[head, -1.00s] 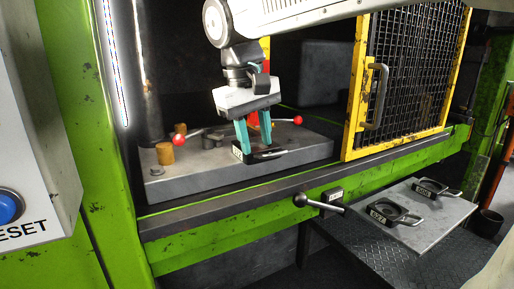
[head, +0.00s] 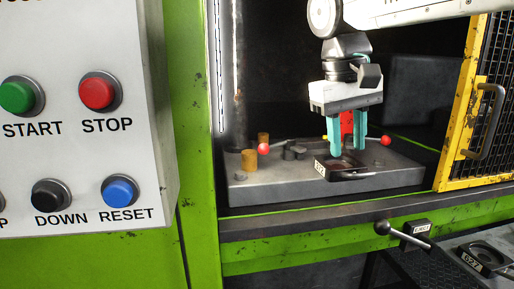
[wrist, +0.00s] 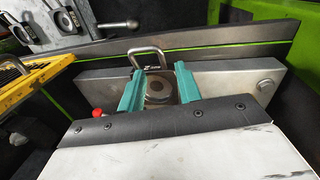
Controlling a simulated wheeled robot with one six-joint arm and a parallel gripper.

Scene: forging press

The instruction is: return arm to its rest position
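The fingers also show spread in the wrist view (wrist: 159,92). Below the fingertips a dark labelled die with a handle (head: 350,173) lies on the grey bolster block (head: 255,190). In the wrist view the die's round face (wrist: 160,90) shows between and beyond the fingers, and its metal handle (wrist: 148,57) stands at its far side. The fingertips look a little above the die.
A red-knobbed lever (head: 263,149) and brass posts (head: 249,159) stand on the block. The yellow mesh gate (head: 470,130) is at the right. A control panel (head: 75,150) fills the left. An eject lever (head: 383,227) and another handled die (head: 485,257) sit at lower right.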

